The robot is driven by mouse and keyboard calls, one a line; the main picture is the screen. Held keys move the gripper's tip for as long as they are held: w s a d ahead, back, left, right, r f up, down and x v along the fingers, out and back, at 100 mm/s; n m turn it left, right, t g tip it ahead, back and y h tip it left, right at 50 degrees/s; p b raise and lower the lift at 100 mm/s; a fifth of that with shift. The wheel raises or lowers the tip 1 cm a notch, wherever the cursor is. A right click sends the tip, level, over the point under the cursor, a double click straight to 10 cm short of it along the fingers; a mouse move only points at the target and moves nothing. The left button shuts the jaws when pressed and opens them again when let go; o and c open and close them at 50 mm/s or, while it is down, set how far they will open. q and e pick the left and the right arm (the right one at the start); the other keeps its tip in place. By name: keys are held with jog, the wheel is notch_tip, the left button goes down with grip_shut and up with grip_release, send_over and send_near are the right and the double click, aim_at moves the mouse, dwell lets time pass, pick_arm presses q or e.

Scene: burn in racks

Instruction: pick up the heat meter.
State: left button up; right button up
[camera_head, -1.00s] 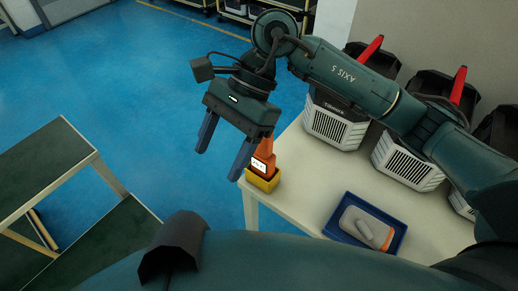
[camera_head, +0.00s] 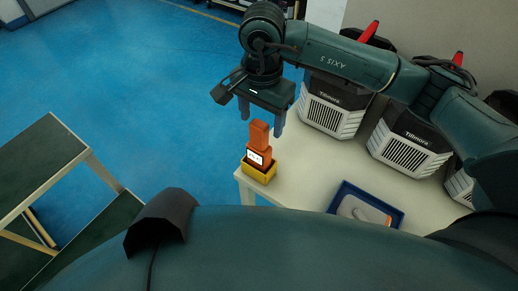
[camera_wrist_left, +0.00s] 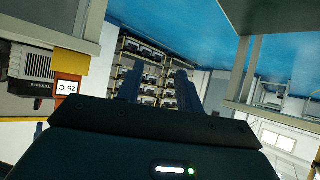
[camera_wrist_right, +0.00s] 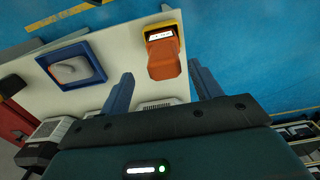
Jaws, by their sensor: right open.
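The heat meter (camera_head: 259,146) is an orange handheld device with a small white display, upright in a yellow holder (camera_head: 259,172) at the white table's left corner. My right gripper (camera_head: 262,123) is open and empty, its fingers pointing down above and just behind the meter in the head view. In the right wrist view the meter (camera_wrist_right: 163,58) lies beyond the space between the two fingertips (camera_wrist_right: 160,82), not between the fingers. My left gripper (camera_wrist_left: 158,85) is open and empty in the left wrist view. The meter (camera_wrist_left: 71,88) shows there at the left, its display reading 25 C.
A blue tray (camera_head: 395,217) with a grey and orange item lies on the white table (camera_head: 300,190). Several black and white Tillmora units (camera_head: 330,105) stand along the table's back. A green-topped bench (camera_head: 40,160) stands at the left, with open blue floor between.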

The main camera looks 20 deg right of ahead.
aim_at(259, 123)
jog(key=shift+w+a+f+p, duration=0.1)
jog(key=shift+f+p, duration=0.15)
jog(key=shift+f, duration=0.9)
jog(key=shift+w+a+f+p, duration=0.1)
jog(key=shift+f+p, duration=0.1)
jog(key=shift+f, duration=0.9)
grip_shut()
